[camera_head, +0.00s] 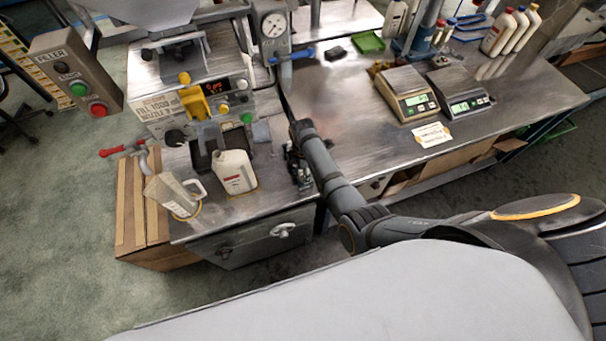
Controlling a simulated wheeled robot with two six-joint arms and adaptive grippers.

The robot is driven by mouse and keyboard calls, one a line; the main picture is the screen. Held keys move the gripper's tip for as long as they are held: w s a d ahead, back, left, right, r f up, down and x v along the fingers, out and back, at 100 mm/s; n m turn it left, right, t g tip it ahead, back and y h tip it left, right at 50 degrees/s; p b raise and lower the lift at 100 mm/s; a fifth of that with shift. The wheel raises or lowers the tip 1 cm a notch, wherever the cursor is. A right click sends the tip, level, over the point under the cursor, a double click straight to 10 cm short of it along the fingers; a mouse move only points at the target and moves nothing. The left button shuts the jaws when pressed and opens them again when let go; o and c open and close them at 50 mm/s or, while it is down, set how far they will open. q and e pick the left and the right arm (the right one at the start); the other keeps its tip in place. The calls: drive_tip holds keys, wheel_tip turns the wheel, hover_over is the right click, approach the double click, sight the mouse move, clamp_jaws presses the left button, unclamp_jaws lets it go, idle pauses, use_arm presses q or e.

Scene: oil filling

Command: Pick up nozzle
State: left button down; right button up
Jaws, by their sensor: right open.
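The filling machine (190,90) stands on the steel bench at the left, with a display, knobs and a printed label. A yellow part (195,103) sticks out of its front above a grey spout; I cannot tell for sure whether this is the nozzle. My right gripper (299,178) hangs below the wrist at the right edge of the small bench, right of the white canister (235,172). It is open, small and dark in the view, and apart from the machine's front. I see nothing held in it. My left gripper is not in view.
A pale jug (173,196) stands at the bench's front left, near a red-handled tap (123,149). A control box (76,72) with buttons is at the left. Two scales (407,93) (460,90) and several bottles stand on the right bench, whose middle is clear.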

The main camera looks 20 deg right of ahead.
clamp_jaws()
drive_tip(key=shift+r, duration=0.1)
